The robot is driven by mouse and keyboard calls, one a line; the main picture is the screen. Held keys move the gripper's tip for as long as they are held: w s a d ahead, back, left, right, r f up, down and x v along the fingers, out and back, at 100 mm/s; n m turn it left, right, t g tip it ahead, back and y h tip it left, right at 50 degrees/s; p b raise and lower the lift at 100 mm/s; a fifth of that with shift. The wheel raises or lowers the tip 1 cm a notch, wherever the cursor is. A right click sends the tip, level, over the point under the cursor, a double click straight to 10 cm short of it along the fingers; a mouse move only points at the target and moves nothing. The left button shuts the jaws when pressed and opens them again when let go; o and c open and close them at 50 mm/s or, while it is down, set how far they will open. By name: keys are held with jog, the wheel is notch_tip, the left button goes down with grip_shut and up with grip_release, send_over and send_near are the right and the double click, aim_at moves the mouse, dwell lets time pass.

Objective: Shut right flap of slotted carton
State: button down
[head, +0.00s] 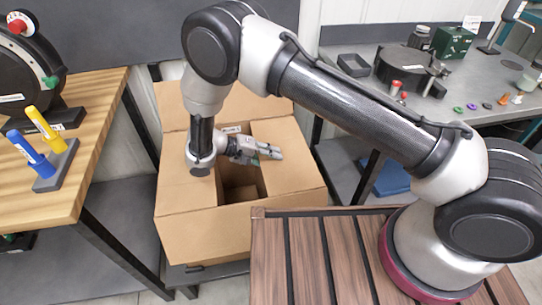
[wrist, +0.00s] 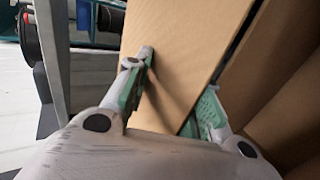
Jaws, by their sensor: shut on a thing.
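The brown slotted carton (head: 235,232) stands below my arm, with a dark slot open along its middle. Its right flap (head: 291,168) lies roughly level over the right side, and its left flap (head: 185,192) roughly level over the left. My gripper (head: 268,153) reaches over the slot from the left, its fingers pointing right at the right flap's inner edge. In the wrist view my gripper (wrist: 180,76) has one finger across the face of the right flap (wrist: 185,40) and the other partly hidden behind its edge. It is shut on this flap.
The far flap (head: 172,104) stands up behind the carton. A wooden table (head: 95,105) with markers is close on the left. A grey bench (head: 470,97) is at the right. A slatted wooden top (head: 300,262) lies in front.

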jog(key=shift+s+d+f, duration=0.15)
jog(key=shift+d+f, duration=0.15)
jog(key=shift+f, duration=0.05)
jog(key=c, duration=1.7)
grip_release()
jog(key=v, duration=1.2)
jog(key=shift+r, duration=0.15)
